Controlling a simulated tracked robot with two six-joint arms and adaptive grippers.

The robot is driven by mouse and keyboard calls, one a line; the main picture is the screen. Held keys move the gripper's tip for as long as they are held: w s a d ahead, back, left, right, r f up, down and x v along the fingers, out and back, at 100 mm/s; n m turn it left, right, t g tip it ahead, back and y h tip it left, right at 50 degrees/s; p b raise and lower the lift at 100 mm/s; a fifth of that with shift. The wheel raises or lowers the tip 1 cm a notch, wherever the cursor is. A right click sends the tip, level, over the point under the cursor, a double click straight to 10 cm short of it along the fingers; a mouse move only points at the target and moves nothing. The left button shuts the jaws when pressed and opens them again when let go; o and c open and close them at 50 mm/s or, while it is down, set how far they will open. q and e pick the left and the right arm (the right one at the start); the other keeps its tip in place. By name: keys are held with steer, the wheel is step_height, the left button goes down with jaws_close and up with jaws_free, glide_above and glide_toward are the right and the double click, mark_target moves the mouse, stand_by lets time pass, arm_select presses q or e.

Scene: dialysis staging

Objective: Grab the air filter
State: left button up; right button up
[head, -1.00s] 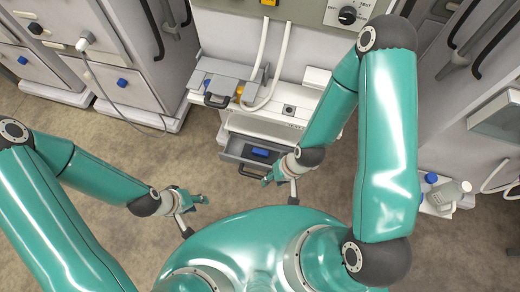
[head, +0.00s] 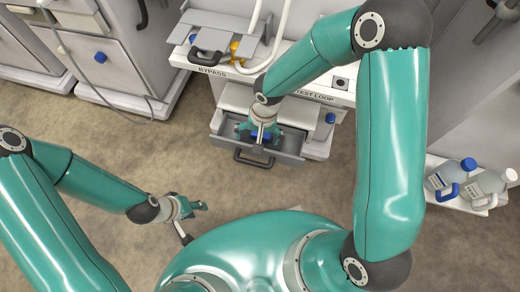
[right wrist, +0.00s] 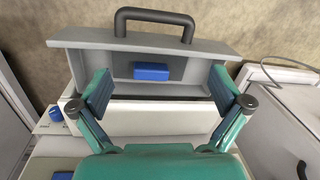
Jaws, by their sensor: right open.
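A small blue block (right wrist: 151,71), the likely air filter, lies in an open grey drawer (right wrist: 215,50). In the right wrist view my right gripper (right wrist: 158,82) is open, with its two fingers spread to either side of the block and apart from it. In the head view my right gripper (head: 258,135) is over the drawer (head: 290,150) and largely covers the block. My left gripper (head: 195,206) hangs over bare floor left of my body; its jaw opening is unclear.
The drawer's dark handle (head: 253,160) sticks out at its front. Above the drawer is a white ledge (head: 310,92) marked BYPASS and TEST LOOP. Bottles (head: 488,186) stand on a low shelf at right. Open floor lies left of the drawer.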

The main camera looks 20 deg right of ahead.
mark_target(247, 136)
steer(key=w+d+m+t+h+b, duration=0.1)
steer(key=w+d+m+h+b, duration=0.1)
steer(key=w+b, duration=0.3)
steer(key=shift+h, duration=0.3)
steer(key=f+b, duration=0.1)
steer(key=f, duration=0.3)
steer(key=w+d+f+b, duration=0.1)
steer(key=f, duration=0.7)
steer(key=shift+w+d+f+b, duration=0.15)
steer(key=shift+w+b, duration=0.15)
steer(key=shift+b, duration=0.1)
arm_select(q)
step_height(247, 136, down, 10)
steer(key=shift+f, duration=0.2)
arm_select(e)
steer(key=c, duration=1.2)
arm_select(q)
steer(key=shift+r, duration=0.1)
arm_select(e)
steer(key=shift+r, duration=0.2)
